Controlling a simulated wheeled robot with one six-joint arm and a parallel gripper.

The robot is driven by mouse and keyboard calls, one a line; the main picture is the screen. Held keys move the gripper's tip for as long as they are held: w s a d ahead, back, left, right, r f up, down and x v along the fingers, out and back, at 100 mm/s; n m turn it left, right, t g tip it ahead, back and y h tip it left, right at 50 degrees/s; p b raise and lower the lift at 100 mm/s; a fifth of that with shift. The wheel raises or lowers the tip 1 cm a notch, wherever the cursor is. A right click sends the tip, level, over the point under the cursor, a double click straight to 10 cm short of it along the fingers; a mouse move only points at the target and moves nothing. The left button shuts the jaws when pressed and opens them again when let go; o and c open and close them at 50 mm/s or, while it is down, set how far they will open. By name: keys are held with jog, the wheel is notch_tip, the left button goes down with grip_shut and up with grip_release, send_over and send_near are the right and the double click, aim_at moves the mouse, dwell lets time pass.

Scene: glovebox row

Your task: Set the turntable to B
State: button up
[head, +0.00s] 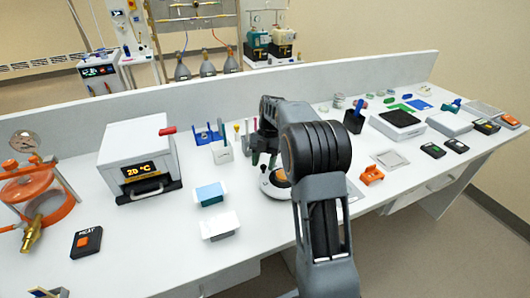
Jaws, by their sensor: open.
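What looks like the turntable, a round white base (270,192) with an orange part on it, sits on the bench at the middle, left of my forearm. My arm hides much of it, and no letter marks are readable. My gripper (263,160) is open and points down just above and behind the round base. The arm partly covers it, and I cannot tell whether the fingers touch anything.
A white oven (138,153) reading 20 °C and an orange vessel (38,190) stand left. An orange holder (372,175) lies right.

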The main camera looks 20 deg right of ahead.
jog(key=p+v, duration=0.2)
jog(key=v, duration=1.1)
jog(key=shift+r, duration=0.35)
